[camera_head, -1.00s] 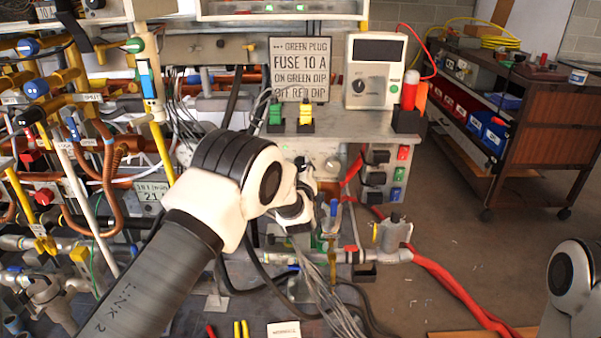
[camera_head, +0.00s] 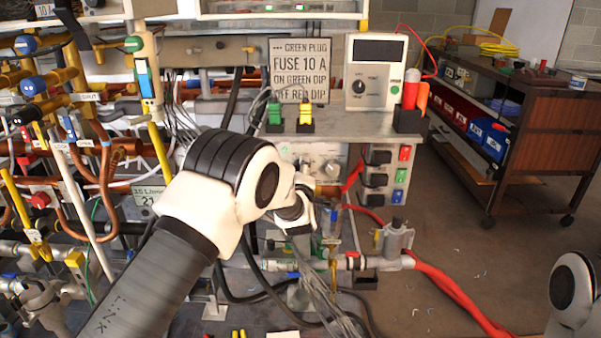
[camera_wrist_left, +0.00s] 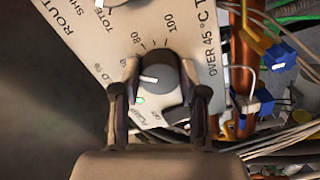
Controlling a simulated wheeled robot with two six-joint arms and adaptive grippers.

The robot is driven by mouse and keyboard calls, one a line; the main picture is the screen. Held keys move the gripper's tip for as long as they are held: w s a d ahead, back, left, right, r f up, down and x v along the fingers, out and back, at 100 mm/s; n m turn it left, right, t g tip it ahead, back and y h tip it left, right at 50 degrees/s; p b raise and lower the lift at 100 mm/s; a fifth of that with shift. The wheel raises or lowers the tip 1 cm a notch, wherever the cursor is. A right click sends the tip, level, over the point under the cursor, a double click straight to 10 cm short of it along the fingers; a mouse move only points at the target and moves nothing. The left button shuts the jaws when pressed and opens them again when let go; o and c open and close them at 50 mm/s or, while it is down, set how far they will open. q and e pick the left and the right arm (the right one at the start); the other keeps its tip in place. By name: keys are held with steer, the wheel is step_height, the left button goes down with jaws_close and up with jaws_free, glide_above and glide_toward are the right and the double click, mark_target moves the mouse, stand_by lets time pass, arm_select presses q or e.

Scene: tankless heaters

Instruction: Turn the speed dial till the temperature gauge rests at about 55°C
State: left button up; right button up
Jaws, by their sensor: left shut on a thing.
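A dark round dial (camera_wrist_left: 158,76) with a white pointer line sits on a pale panel (camera_wrist_left: 100,45) in the left wrist view. Its pointer faces left. Marks reading 80 and 100 are printed around it. My left gripper (camera_wrist_left: 157,88) is shut on this dial, one finger on each side. In the head view my left wrist (camera_head: 295,212) reaches in below the shelf, and its fingers and the dial cannot be made out. No temperature gauge reading is legible. My right arm (camera_head: 572,285) shows at the lower right; its gripper is out of view.
A green light (camera_wrist_left: 139,100) glows beside the dial. Copper pipes and blue fittings (camera_wrist_left: 282,54) lie right of the panel. In the head view, a shelf (camera_head: 350,125) holds a meter box (camera_head: 375,72) and a fuse sign (camera_head: 299,70).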

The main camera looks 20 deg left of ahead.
stand_by(0.3)
arm_select(q)
steer(key=o, duration=1.1)
steer(key=shift+o, duration=0.2)
steer(key=shift+s, duration=0.15)
steer(key=v, duration=1.1)
steer(key=shift+s, duration=0.35)
steer(key=shift+d, duration=0.1)
